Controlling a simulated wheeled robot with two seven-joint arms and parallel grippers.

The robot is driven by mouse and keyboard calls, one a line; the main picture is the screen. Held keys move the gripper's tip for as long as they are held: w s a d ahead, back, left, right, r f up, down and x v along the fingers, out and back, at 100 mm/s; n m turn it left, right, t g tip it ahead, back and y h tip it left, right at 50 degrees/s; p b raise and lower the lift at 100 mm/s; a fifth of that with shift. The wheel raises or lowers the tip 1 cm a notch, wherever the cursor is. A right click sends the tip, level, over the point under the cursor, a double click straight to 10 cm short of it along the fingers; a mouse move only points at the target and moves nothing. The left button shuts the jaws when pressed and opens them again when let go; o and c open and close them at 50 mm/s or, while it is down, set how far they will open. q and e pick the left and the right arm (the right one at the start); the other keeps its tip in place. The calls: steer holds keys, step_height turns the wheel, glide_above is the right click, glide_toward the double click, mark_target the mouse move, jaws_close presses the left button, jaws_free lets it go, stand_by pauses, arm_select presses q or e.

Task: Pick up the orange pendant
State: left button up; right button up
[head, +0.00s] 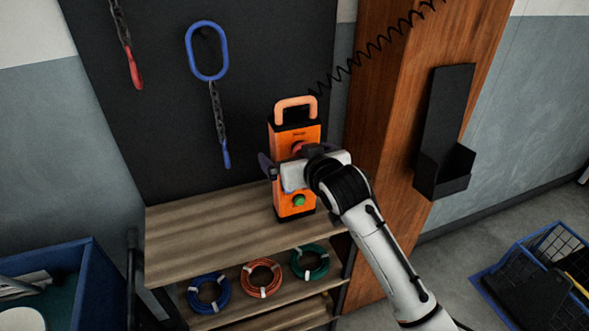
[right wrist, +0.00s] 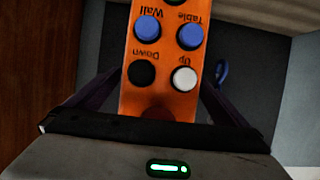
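The orange pendant (head: 284,138) stands upright on the wooden top shelf, with an orange handle on top, a red button and a green button. In the right wrist view the pendant (right wrist: 160,100) appears upside down, with blue, black and white buttons labelled Wall, Table, Down and Up. My right gripper (head: 300,168) is at the pendant's front, its dark fingers on either side of it. The fingers (right wrist: 162,82) look spread wide; contact with its sides is not clear. The gripper hides part of the pendant's face. My left gripper is out of view.
The wooden shelf (head: 190,240) is clear left of the pendant. Blue, orange and green coils lie on the level below. A blue ring (head: 207,50) and chains hang on the dark panel behind. A wooden post (head: 385,150) with a black holder (head: 445,140) stands close on the right.

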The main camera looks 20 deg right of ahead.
steer(key=c, duration=1.4)
steer(key=shift+r, duration=0.2)
steer(key=shift+c, duration=1.4)
steer(key=shift+r, duration=0.1)
